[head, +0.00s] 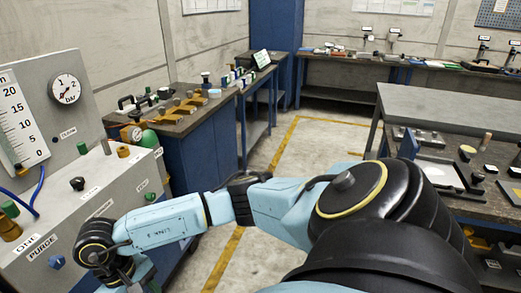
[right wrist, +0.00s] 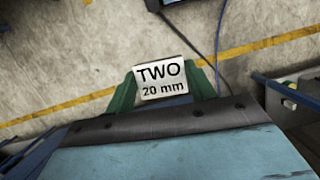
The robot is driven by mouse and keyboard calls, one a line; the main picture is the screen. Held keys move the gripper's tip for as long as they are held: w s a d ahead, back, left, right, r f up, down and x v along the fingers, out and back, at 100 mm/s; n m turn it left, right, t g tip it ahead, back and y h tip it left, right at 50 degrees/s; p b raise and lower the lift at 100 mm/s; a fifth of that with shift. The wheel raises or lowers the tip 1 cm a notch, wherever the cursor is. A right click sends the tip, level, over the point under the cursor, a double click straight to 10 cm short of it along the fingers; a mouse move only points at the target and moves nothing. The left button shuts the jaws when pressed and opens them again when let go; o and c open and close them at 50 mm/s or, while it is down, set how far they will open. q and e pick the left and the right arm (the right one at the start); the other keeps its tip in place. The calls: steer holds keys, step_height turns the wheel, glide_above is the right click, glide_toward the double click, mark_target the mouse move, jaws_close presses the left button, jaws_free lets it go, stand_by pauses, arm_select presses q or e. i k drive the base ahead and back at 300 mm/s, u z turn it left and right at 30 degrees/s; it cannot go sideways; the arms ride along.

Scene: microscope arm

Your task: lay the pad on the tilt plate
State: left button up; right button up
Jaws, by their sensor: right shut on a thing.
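In the right wrist view my right gripper (right wrist: 163,88), with two green fingers, is shut on a small white labelled block (right wrist: 162,80) that reads "TWO 20 mm". The block sits between the fingers, with the floor far below it. I cannot tell whether this block is the pad. I cannot make out a tilt plate for certain in either view. One of my light blue and black arms crosses the lower head view and hides part of the floor and benches. No fingers show in the head view, and my left gripper is not in view.
A grey console (head: 110,195) with a bar gauge (head: 67,89) and knobs stands at the left. Behind it is a bench (head: 180,122) with brass-coloured parts. At the right, a bench holds a flat white square (head: 440,174) and small parts. Open floor (head: 305,150) lies between.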

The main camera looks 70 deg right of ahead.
mark_target(431, 165)
steer(key=z, duration=2.95)
steer(key=i, duration=2.15)
